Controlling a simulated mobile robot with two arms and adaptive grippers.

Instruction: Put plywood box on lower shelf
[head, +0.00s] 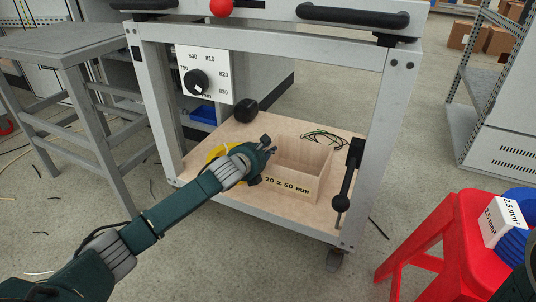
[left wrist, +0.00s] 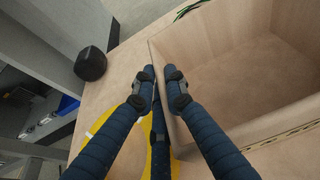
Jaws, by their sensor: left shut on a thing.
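The plywood box (head: 303,165) is an open-topped wooden box with a "20 x 50 mm" label on its front. It sits on the lower shelf (head: 222,138) of the grey trolley in the head view. My left gripper (head: 268,148) is at the box's left wall. In the left wrist view its fingers (left wrist: 160,85) are shut on that wall (left wrist: 165,75), and the box (left wrist: 245,70) looks empty inside. The box's underside is hidden, so I cannot tell whether its whole base rests on the shelf. My right gripper is not in view.
A yellow thing (head: 219,151) lies on the shelf behind my left gripper. A black knob (head: 245,110) and dark green wires (head: 325,137) are at the back. A black lever (head: 347,185) hangs at the right post. A red stool (head: 440,245) stands at the right.

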